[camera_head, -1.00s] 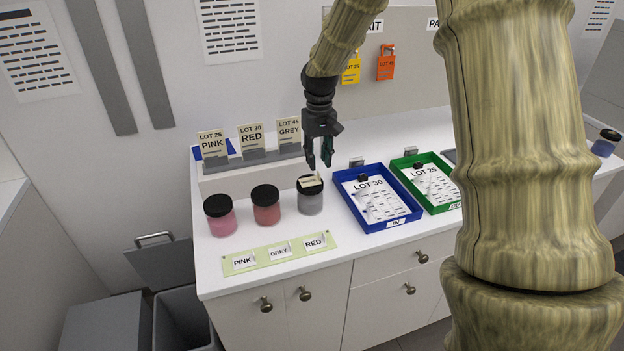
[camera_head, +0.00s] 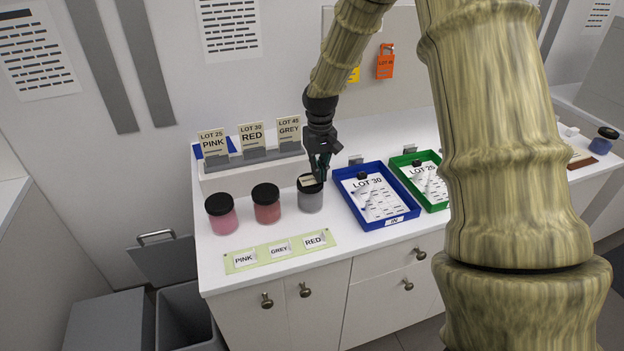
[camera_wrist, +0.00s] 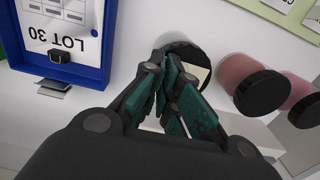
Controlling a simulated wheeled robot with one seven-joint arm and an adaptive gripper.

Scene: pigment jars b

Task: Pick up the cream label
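The cream label (camera_head: 307,181) lies on the black lid of the grey jar (camera_head: 310,199), the rightmost of three jars on the white counter. Part of the label (camera_wrist: 201,73) shows in the wrist view beside my fingertips. My gripper (camera_head: 319,175) is down at the right part of that lid, pointing downward. In the wrist view its green-padded fingers (camera_wrist: 167,66) come close together at the tips, over the lid. The fingers hide part of the label, and I cannot tell whether they are closed on it.
Red (camera_head: 267,207) and pink (camera_head: 221,216) jars stand left of the grey one. A blue tray (camera_head: 390,224) lies close on the right, then a green tray (camera_head: 436,208). A card rack (camera_head: 270,155) stands behind; a green label strip (camera_head: 232,266) lies in front.

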